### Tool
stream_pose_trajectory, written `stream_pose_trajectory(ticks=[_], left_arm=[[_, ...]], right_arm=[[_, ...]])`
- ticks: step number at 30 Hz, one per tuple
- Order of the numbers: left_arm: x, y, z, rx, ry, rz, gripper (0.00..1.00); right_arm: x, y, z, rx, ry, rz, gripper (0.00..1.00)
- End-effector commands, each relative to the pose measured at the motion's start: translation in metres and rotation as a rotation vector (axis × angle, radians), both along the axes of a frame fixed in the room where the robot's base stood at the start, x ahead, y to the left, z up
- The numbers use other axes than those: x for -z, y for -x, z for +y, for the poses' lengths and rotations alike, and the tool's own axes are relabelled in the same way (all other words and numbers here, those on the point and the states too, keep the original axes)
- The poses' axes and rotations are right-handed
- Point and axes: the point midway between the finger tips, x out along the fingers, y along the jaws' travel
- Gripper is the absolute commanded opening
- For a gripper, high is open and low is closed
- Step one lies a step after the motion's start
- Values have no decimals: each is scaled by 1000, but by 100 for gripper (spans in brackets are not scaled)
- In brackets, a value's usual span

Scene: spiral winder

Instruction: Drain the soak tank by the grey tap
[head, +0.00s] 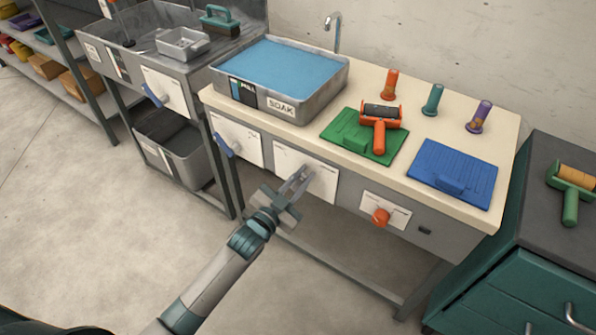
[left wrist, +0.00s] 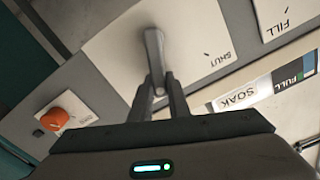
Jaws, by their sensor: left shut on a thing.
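The soak tank (head: 325,103) is a grey metal tub on the cream worktop, labelled SOAK. Blue water (head: 280,65) stands high in it. In the left wrist view a gauge (left wrist: 306,68) beside the SOAK label reads FULL. The grey tap (head: 308,172) is a lever on the middle white plate of the bench front. In the left wrist view the grey tap (left wrist: 153,45) is near a SHUT mark on its plate. My left gripper (head: 300,180) is shut on the tap's lever; its fingers (left wrist: 157,88) hide the lever's end. My right gripper is not seen.
A blue tap (head: 224,146) is on the plate to the left, an orange knob (head: 380,216) to the right. A green plate (head: 345,135) with an orange roller (head: 380,125) and a blue plate (head: 465,172) lie on the worktop. Open floor lies before the bench.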

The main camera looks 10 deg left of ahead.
Motion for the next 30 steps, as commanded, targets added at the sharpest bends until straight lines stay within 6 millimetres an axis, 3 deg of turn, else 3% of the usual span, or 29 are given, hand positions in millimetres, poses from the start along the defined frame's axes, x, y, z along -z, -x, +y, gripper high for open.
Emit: stream_pose_trajectory(ticks=[9, 21, 22, 24, 30], left_arm=[[2, 2, -6, 0, -100, -39, 0], [2, 2, -6, 0, -106, -42, 0], [2, 2, -6, 0, -106, -42, 18], [2, 2, -6, 0, -106, -41, 34], [3, 2, -6, 0, -106, -39, 34]], right_arm=[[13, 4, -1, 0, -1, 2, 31], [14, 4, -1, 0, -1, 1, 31], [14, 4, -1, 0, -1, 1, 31], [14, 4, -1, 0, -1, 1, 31], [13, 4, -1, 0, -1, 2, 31]])
